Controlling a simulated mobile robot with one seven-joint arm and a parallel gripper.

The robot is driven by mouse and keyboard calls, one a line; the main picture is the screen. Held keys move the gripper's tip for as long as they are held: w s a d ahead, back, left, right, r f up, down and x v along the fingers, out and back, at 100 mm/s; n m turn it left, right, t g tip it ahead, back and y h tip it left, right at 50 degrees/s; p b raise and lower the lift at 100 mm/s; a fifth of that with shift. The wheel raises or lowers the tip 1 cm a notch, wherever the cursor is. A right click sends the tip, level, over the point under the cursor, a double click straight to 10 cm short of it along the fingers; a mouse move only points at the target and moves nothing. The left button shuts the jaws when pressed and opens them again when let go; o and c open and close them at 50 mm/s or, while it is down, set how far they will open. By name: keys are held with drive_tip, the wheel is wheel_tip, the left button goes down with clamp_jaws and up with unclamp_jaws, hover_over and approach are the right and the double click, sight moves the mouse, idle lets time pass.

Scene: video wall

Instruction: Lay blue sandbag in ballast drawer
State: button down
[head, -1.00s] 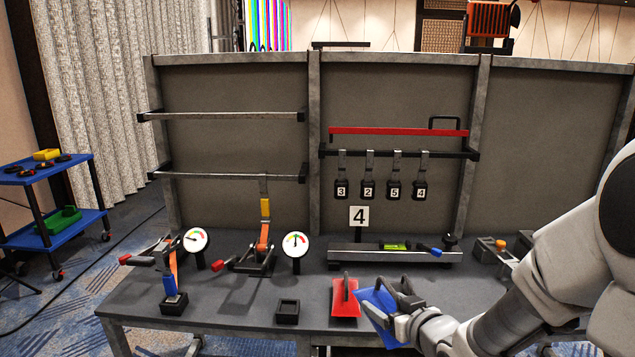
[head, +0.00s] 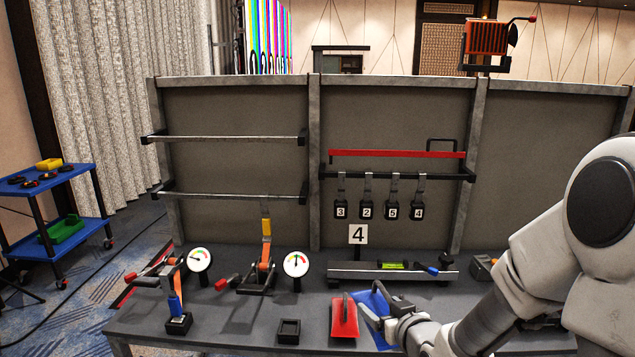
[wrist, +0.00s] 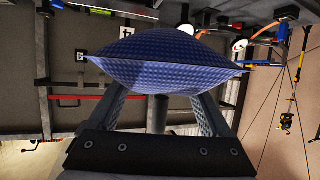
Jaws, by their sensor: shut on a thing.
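The blue sandbag (head: 376,305) is at the front right of the bench, beside the red sandbag (head: 343,316). My gripper (head: 383,318) is shut on the blue sandbag. In the wrist view the blue sandbag (wrist: 165,62) fills the space between the fingers of my gripper (wrist: 165,100) and bulges past them. In the head view the blue sandbag is tilted, and I cannot tell whether it touches the bench top. I cannot make out a ballast drawer in these frames.
A small black open box (head: 289,331) stands left of the red sandbag. A rail with a level (head: 390,270) lies behind the sandbags. Numbered weights (head: 367,210) hang above it. Levers with orange straps and gauges (head: 296,265) stand on the left half of the bench (head: 235,330).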

wheel_tip(320, 180, down, 8)
drive_tip(key=m+h, duration=0.2)
drive_tip(key=h, duration=0.1)
drive_tip(key=shift+w+d+f+m+t, duration=0.2)
drive_tip(key=shift+w+d+m+t, duration=0.1)
drive_tip(key=shift+w+m, duration=0.15)
drive_tip(key=shift+a, duration=0.15)
idle(0.4)
